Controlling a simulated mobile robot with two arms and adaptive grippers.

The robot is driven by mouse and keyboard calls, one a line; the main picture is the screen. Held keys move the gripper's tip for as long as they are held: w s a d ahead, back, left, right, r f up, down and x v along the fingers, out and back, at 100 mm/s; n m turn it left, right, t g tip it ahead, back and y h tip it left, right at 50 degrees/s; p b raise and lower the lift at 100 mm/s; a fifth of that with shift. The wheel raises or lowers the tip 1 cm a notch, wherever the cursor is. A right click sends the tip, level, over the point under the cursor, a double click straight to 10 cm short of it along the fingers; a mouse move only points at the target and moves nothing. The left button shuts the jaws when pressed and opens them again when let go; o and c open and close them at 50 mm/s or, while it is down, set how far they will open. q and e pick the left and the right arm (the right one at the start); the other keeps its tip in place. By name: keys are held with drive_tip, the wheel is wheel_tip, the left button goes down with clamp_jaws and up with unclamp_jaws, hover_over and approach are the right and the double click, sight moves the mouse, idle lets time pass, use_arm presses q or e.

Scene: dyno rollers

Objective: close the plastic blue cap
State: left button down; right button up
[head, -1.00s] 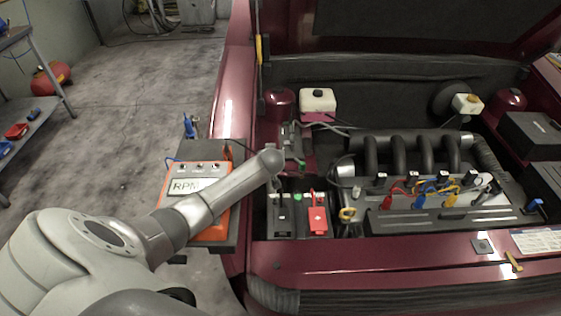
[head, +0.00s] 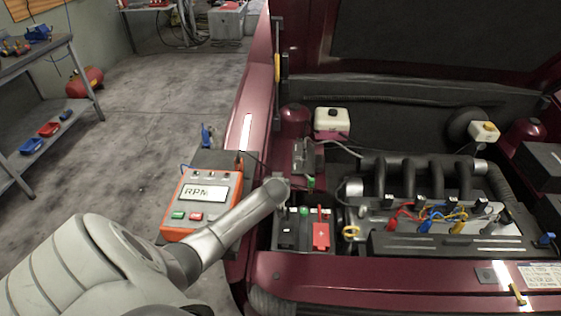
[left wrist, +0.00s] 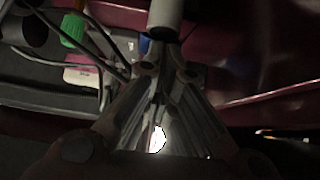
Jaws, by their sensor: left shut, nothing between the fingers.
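My left arm comes in from the left in the head view and ends above the corner by the battery (head: 288,240). Its gripper is mostly hidden there. In the left wrist view my left gripper (left wrist: 163,62) is shut and empty, its fingertips close to a pale cylinder (left wrist: 166,14). A small blue piece (left wrist: 145,44) shows just left of the fingertips, partly hidden. A blue part (head: 546,239) also sits at the engine's right end in the head view. I cannot tell which of these is the plastic blue cap. My right gripper is not in view.
An orange RPM meter (head: 203,193) stands beside the fender. A red terminal cover (head: 321,236) is on the battery. A green cap (left wrist: 72,28) and dark cables lie left of the fingers. The engine (head: 440,240) with coloured leads fills the bay's right.

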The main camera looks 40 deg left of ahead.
use_arm(q)
drive_tip(key=shift+s+d+f, duration=0.4)
drive_tip(key=shift+d+f, duration=0.05)
drive_tip(key=shift+f, duration=0.05)
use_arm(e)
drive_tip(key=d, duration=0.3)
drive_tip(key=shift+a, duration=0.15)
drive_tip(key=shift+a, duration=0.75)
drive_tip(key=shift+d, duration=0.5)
use_arm(q)
drive_tip(key=shift+r, duration=0.15)
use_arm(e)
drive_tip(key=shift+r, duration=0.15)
use_arm(q)
drive_tip(key=shift+r+p, duration=0.8)
drive_tip(key=shift+p, duration=0.1)
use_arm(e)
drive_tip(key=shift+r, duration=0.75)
